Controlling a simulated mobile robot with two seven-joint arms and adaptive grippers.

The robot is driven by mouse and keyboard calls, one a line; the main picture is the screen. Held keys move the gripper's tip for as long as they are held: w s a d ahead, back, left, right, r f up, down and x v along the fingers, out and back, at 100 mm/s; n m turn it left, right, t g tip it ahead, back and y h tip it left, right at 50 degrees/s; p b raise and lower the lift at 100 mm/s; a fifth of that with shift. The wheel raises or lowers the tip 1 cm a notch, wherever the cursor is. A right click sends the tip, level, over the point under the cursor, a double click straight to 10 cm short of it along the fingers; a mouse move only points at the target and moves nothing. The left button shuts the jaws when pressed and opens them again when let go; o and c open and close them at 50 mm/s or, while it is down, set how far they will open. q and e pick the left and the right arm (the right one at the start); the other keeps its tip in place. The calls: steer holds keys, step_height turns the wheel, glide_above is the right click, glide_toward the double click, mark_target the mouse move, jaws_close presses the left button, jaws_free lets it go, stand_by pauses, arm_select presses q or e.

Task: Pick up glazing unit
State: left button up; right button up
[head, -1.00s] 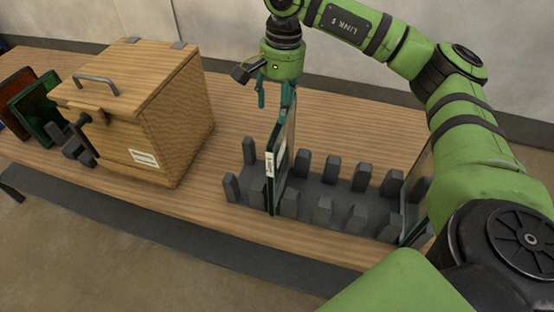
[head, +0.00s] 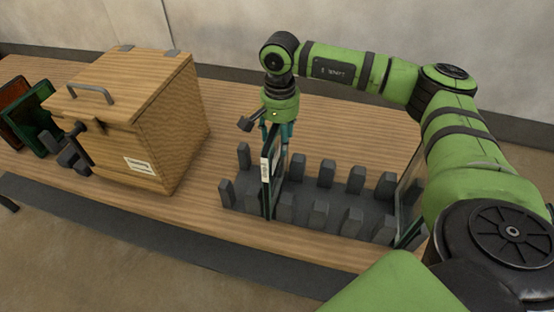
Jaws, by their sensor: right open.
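A glazing unit (head: 272,187), a thin dark-edged pane with a white label on its near edge, stands upright in a slot of the dark grey rack (head: 300,212). My right gripper (head: 277,140) points down at the pane's top edge. Its fingers are open, one on each side of the pane as far as I can see. The contact between fingers and pane is too small to make out. A second pane (head: 409,196) stands at the right end of the rack, partly hidden by my right arm. My left gripper is not in view.
A wooden box (head: 150,120) with a lid handle and a front clamp stands left of the rack. Red and green frames (head: 28,112) lean at the far left. The wooden table (head: 330,125) is clear behind the rack.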

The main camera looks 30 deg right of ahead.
jaws_close()
steer(key=shift+w+r, duration=0.15)
steer(key=shift+r, duration=0.1)
